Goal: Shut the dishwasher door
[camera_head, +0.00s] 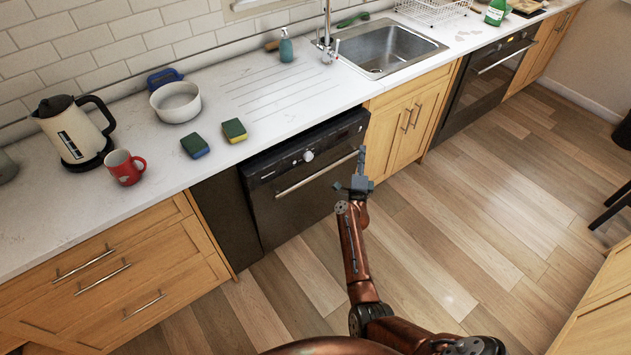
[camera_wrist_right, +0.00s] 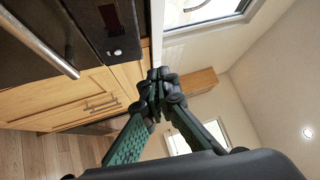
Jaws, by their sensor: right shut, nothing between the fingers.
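The dishwasher door (camera_head: 315,195) is a black front with a long metal handle (camera_head: 312,178) and a pale knob, under the white worktop. It stands upright or nearly so; I cannot tell whether a small gap remains at its top edge. In the right wrist view the door's dark front (camera_wrist_right: 85,22) and handle (camera_wrist_right: 38,40) show at the upper left. My right gripper (camera_head: 362,153) is shut and empty, in front of the door's right end. Its fingers meet in the right wrist view (camera_wrist_right: 157,78). I cannot tell whether they touch the door. My left gripper is not in view.
Wooden drawers (camera_head: 120,285) stand left of the dishwasher and a sink cabinet (camera_head: 405,118) stands right. The worktop (camera_head: 150,212) holds a kettle (camera_head: 72,132), a red mug (camera_head: 125,167), a white bowl (camera_head: 177,101) and two sponges. The wooden floor (camera_head: 455,245) in front is clear.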

